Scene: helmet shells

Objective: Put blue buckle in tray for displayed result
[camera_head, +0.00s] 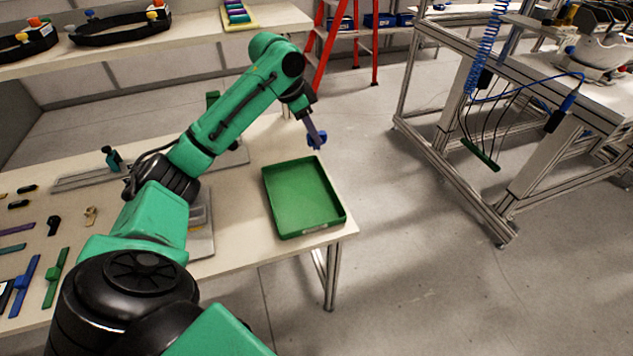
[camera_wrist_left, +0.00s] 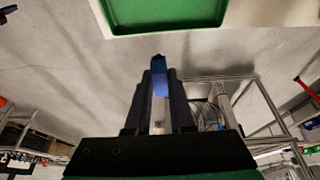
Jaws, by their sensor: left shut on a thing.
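My left gripper (camera_head: 314,131) is shut on a small blue buckle (camera_head: 317,140). It holds the buckle in the air near the far right corner of the table, just beyond the far edge of the tray. The green tray (camera_head: 302,198) lies empty near the table's right end. In the left wrist view the blue buckle (camera_wrist_left: 159,78) sits between the two dark fingers (camera_wrist_left: 160,98). The tray's edge (camera_wrist_left: 165,28) shows at the top of that view, apart from the buckle. My right gripper is not in view.
The table (camera_head: 245,240) holds several small parts and coloured strips at the left. A grey metal plate (camera_head: 200,240) lies beside the tray, partly behind my arm. A red ladder (camera_head: 375,45) stands behind. A metal-framed workbench (camera_head: 500,150) stands at right across open floor.

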